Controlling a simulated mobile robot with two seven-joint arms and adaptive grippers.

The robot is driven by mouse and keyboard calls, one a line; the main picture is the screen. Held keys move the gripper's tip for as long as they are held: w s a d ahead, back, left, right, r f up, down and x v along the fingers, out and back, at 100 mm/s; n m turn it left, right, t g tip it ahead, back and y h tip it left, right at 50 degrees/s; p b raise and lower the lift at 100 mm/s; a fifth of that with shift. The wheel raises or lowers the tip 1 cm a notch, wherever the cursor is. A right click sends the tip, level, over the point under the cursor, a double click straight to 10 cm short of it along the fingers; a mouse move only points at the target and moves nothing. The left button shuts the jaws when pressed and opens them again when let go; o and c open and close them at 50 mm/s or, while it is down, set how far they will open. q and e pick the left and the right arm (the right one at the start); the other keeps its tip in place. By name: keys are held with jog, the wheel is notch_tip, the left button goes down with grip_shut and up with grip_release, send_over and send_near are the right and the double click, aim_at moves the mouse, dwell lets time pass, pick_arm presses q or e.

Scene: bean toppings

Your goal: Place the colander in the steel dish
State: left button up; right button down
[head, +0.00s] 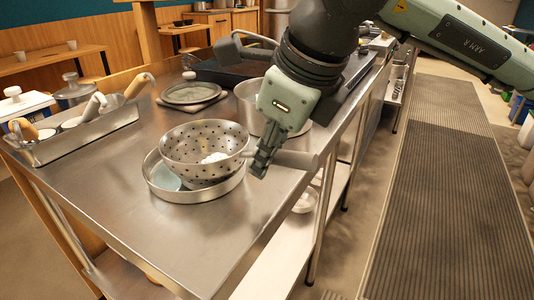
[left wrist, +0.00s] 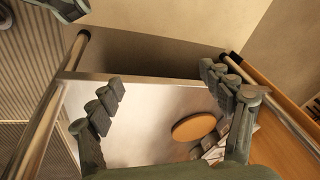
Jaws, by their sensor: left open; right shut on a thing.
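The colander (head: 190,143) is a perforated metal bowl with a handle (head: 296,159) pointing right. It is over the steel dish (head: 202,195), a shallow round pan on the steel table; its lower part is within the dish's outline. I cannot tell whether it touches the dish floor. A small white item (head: 214,158) lies in the colander. A pale blue piece (head: 166,179) shows in the dish at the left. My right gripper (head: 262,168) is shut on the colander at its handle side. My left gripper (left wrist: 165,86) is open and empty in the left wrist view.
A steel tray (head: 85,135) with handled utensils stands at the left. A pot (head: 248,95) and a round lid (head: 192,93) are behind the colander. The front of the table (head: 215,245) is clear. A round wooden disc (left wrist: 193,127) lies below my left gripper.

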jog(key=shift+f, duration=0.2)
jog(key=c, duration=1.4)
grip_release()
pick_arm(q)
jog(key=shift+w+r, duration=0.2)
jog(key=shift+r, duration=0.7)
pick_arm(e)
jog(key=shift+r, duration=0.1)
jog(key=shift+r, duration=0.15)
jog(key=shift+r+p, duration=0.55)
jog(key=shift+p, duration=0.3)
pick_arm(q)
notch_tip(320, 180, down, 3)
jog(key=shift+d+f+b, duration=0.1)
jog(key=shift+d+b, duration=0.05)
jog(key=shift+b, duration=0.3)
pick_arm(e)
jog(key=v, duration=1.1)
jog(key=shift+s+d+r, duration=0.1)
jog(key=shift+s+r, duration=0.1)
